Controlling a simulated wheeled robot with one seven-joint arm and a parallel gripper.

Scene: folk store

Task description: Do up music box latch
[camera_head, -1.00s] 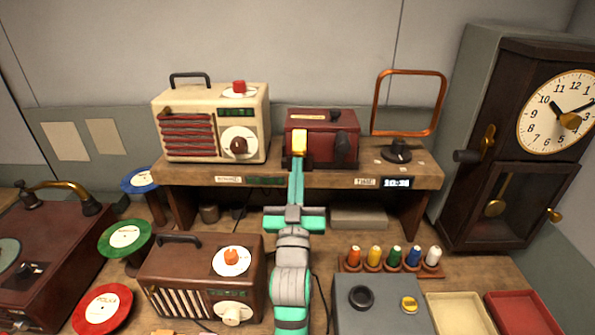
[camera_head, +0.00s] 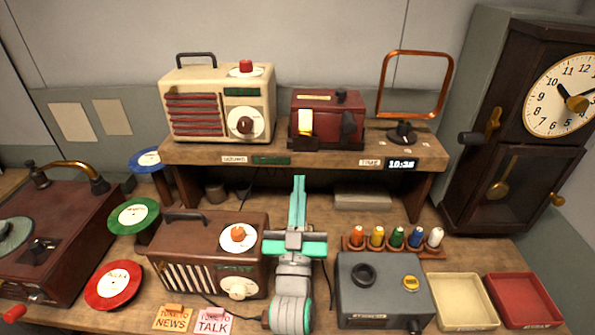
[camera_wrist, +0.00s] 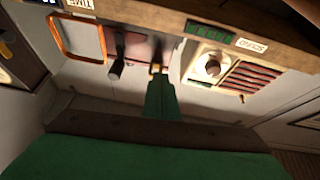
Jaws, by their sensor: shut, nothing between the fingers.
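The music box (camera_head: 345,103) is a dark red box on the raised wooden shelf, between the cream radio and the copper frame. A bright yellow latch (camera_head: 305,122) is on its front, left of a dark knob-like part. I cannot tell whether the latch is fastened. My gripper (camera_head: 299,180) is shut and empty, in front of and below the shelf edge, apart from the latch in the head view. In the wrist view, which is upside down, my green fingers (camera_wrist: 160,84) point toward the yellow latch (camera_wrist: 156,68); the box (camera_wrist: 136,45) is partly hidden.
The cream radio (camera_head: 190,82) stands left of the box; the copper frame (camera_head: 380,88) stands to its right. A brown radio (camera_head: 190,245) and a grey box (camera_head: 385,290) flank my arm below. The shelf edge (camera_head: 330,165) lies between my gripper and the box.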

